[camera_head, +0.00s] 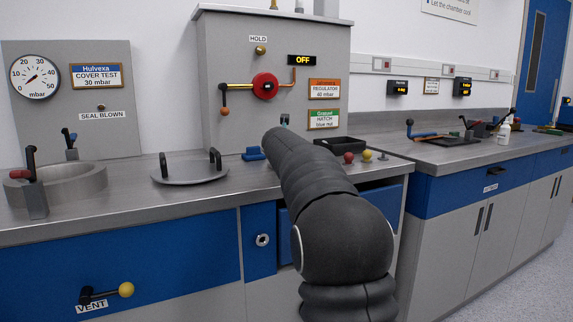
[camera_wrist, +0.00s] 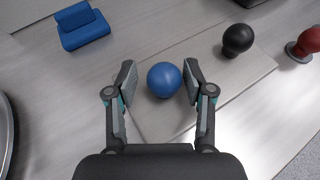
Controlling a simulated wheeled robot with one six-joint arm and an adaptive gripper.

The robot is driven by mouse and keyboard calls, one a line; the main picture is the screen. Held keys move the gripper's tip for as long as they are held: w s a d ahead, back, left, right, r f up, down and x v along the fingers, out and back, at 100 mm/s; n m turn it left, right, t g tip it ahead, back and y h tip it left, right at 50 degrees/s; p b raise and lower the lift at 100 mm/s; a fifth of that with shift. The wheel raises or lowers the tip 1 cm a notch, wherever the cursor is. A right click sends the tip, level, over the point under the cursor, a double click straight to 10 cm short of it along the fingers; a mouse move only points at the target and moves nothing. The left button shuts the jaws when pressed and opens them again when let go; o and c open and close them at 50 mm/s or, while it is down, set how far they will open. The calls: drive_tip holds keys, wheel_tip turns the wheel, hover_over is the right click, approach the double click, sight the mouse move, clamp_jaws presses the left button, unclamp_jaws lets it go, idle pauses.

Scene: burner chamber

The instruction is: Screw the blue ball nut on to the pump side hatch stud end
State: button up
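The blue ball nut (camera_wrist: 164,79) sits on a pale flat plate (camera_wrist: 158,122) on the metal bench in the wrist view. My gripper (camera_wrist: 160,76) is open with one finger on each side of the ball. A narrow gap shows at the left finger; whether the right finger touches the ball is hard to tell. A sign (camera_head: 323,119) there reads "HATCH blue nut". I cannot make out the pump side hatch stud end in either view.
A black ball (camera_wrist: 238,39) stands on the plate's right part, with a red knob (camera_wrist: 304,46) beyond it. A blue block (camera_wrist: 82,26) lies at upper left. A round lid (camera_head: 190,172) with two handles and a chamber ring (camera_head: 75,186) occupy the left bench.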

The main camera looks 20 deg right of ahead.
clamp_jaws()
drive_tip(key=shift+a+f+m+h+b, duration=0.1)
drive_tip(key=shift+f+m+h+b, duration=0.15)
drive_tip(key=shift+b, duration=0.55)
drive_tip(key=shift+w+a+r+m+g+h+b, duration=0.1)
drive_tip(key=shift+m+g+h+b, duration=0.15)
drive_tip(key=shift+m+g+h, duration=0.2)
drive_tip(key=shift+w+m+g+h+b, duration=0.1)
drive_tip(key=shift+m+g+h+b, duration=0.15)
drive_tip(key=shift+m+g+h, duration=0.2)
drive_tip(key=shift+r+m+g+h+p, duration=0.2)
drive_tip(key=shift+m+g+h+p, duration=0.1)
drive_tip(key=shift+m+p, duration=0.15)
drive_tip(key=shift+r+m+g+h+p, duration=0.1)
drive_tip(key=shift+m+g+h+p, duration=0.65)
drive_tip(key=shift+m+p, duration=0.25)
drive_tip(key=shift+f+m+g, duration=0.2)
drive_tip(key=shift+m+g, duration=0.1)
drive_tip(key=shift+g, duration=0.05)
drive_tip(key=shift+m+g+h, duration=0.8)
drive_tip(key=shift+m+g, duration=0.3)
